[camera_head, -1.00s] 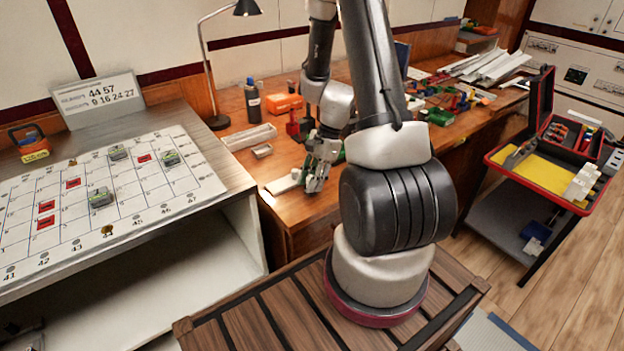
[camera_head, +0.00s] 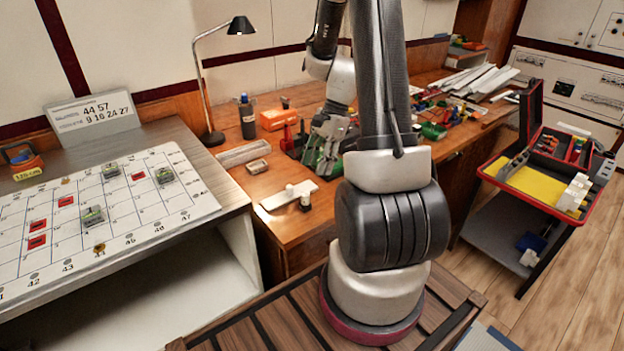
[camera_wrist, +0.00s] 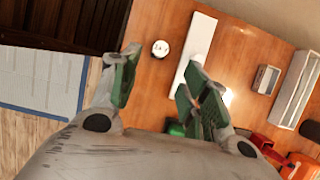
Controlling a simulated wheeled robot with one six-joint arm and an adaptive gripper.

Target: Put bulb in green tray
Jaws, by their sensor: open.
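My gripper (camera_head: 320,160) is over the wooden bench, behind and right of a pale flat board. Its green fingers are apart and empty in the wrist view (camera_wrist: 160,72). A small round-topped piece (camera_head: 305,203), dark below and pale on top, stands at the board's right edge; it also shows in the wrist view (camera_wrist: 160,48) as a white disc beside the board. I cannot tell whether it is the bulb. A green object (camera_head: 434,130) lies farther right on the bench; I cannot tell whether it is the green tray. Another green patch (camera_wrist: 177,128) shows low between the fingers, partly hidden.
The pale board (camera_head: 275,200) lies near the bench's front edge. A grey open box (camera_head: 244,153), an orange box (camera_head: 278,119) and a lamp (camera_head: 212,138) stand behind it. A numbered panel (camera_head: 125,220) is at left, a red case (camera_head: 490,172) at right.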

